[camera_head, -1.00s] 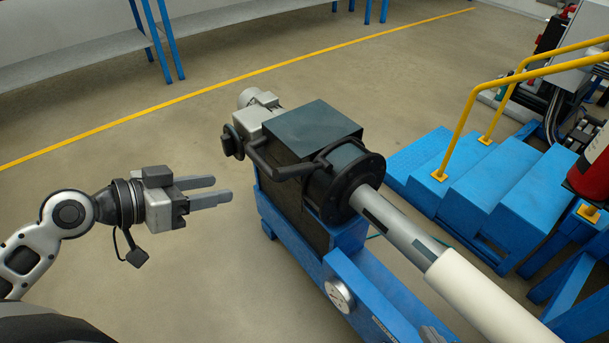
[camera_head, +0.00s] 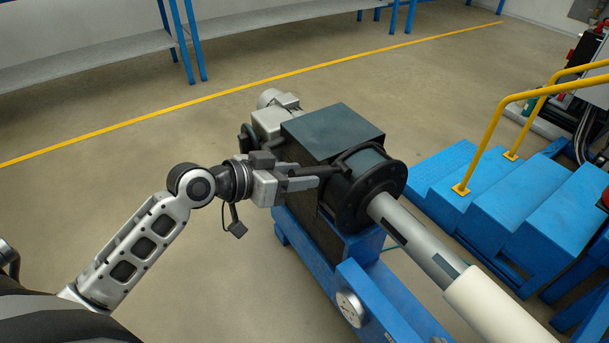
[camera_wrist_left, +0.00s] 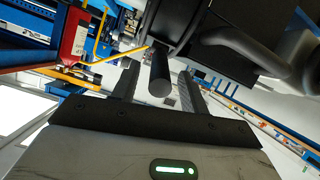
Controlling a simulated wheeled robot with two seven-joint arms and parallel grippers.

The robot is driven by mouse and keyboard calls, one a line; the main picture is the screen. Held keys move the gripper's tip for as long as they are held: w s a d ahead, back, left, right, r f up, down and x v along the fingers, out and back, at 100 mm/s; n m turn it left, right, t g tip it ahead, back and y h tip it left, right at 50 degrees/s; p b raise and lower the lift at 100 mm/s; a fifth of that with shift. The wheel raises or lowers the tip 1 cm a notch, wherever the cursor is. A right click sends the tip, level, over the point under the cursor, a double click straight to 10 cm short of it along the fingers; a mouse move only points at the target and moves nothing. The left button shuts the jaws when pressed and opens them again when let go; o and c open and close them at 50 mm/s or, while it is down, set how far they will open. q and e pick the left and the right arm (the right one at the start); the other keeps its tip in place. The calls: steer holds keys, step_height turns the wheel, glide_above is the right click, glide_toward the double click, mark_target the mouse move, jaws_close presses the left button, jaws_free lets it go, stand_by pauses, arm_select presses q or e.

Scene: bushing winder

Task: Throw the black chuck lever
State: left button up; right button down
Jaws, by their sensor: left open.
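The black chuck lever (camera_head: 328,169) is a dark bar at the side of the black round chuck (camera_head: 372,190) on the winder. My left gripper (camera_head: 302,178) is at the lever, beside the winder's dark housing, and partly covers it. In the left wrist view, a black round-ended bar (camera_wrist_left: 160,78), which looks like the lever's end, lies between the two open fingers (camera_wrist_left: 158,68). Gaps show on both sides of it, so the fingers are not closed on it. My right gripper is not in view.
The dark box housing (camera_head: 335,128) stands just beyond my gripper. A grey shaft with a white roll (camera_head: 490,310) runs out from the chuck to the lower right. Blue steps (camera_head: 490,190) with a yellow rail stand at right. Floor at left is clear.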

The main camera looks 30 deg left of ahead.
arm_select(q)
steer(key=shift+x, duration=1.05)
jaws_close()
steer(key=shift+r, duration=0.1)
